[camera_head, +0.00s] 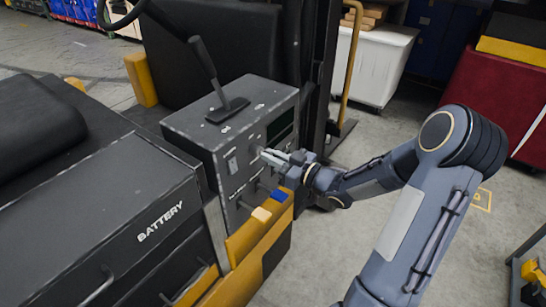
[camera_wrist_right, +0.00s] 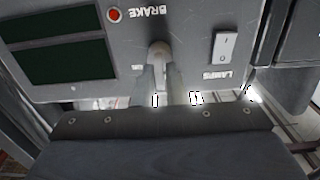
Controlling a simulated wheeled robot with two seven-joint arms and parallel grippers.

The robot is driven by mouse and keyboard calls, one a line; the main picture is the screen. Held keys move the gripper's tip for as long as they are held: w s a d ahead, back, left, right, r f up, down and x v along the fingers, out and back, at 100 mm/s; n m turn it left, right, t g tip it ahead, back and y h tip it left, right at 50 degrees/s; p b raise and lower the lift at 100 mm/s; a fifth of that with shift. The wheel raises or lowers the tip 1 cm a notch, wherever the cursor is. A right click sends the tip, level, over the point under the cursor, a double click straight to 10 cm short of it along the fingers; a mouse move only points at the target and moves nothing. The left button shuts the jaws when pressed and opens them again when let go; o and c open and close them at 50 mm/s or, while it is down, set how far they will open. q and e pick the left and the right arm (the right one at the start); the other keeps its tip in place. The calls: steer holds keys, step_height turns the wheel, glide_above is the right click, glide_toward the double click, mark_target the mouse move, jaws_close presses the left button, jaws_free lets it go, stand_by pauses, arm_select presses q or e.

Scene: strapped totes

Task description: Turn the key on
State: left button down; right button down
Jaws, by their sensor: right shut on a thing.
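The grey control box (camera_head: 195,130) of a forklift-like vehicle has a panel on its right-hand side. My right gripper (camera_head: 272,156) reaches that panel from the right, with its fingertips at the panel face. In the right wrist view the panel looks upside down, and the key (camera_wrist_right: 158,48) sticks out of it. There the fingers of my right gripper (camera_wrist_right: 161,85) are shut on the key from both sides. Its lower part is hidden between the fingers. Small lettering beside the key is hard to read. My left gripper is not in view.
A LAMPS rocker switch (camera_wrist_right: 226,46), a red BRAKE button (camera_wrist_right: 113,14) and dark displays (camera_wrist_right: 65,62) surround the key. A lever (camera_head: 205,65) stands on the box. The BATTERY cover (camera_head: 110,200) lies left, a yellow side panel (camera_head: 262,235) below. Open floor lies right.

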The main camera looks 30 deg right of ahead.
steer(key=shift+d+f+m+p, duration=0.1)
steer(key=shift+m+p, duration=1.55)
steer(key=shift+m, duration=1.25)
steer(key=shift+d+m+p, duration=0.1)
steer(key=shift+m+p, duration=1.55)
steer(key=shift+m, duration=1.55)
steer(key=c, duration=1.6)
jaws_free()
steer(key=shift+o, duration=0.2)
